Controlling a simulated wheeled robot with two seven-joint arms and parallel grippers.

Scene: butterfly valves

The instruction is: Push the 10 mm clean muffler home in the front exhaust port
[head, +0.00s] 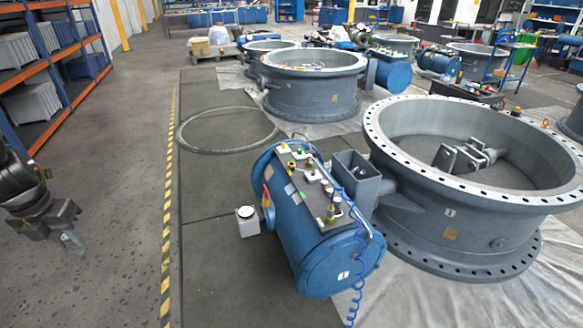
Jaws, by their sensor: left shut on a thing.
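My left gripper (74,242) hangs over the bare floor at the far left of the head view, well to the left of the blue actuator. It is shut on a small pale thing, too small to identify. The blue cylindrical actuator (312,252) lies beside the large valve. A grey plate (318,212) on its top carries several small fittings and parts, some yellow, white and red. I cannot tell which fitting is the muffler or which opening is the front exhaust port. My right gripper is not in view.
A large grey flanged valve ring (448,232) stands right of the actuator. A coiled blue hose (361,268) hangs at the actuator's near end. A white container (247,222) sits to its left. Orange and blue shelving (48,70) stands at left. The striped-line floor between is clear.

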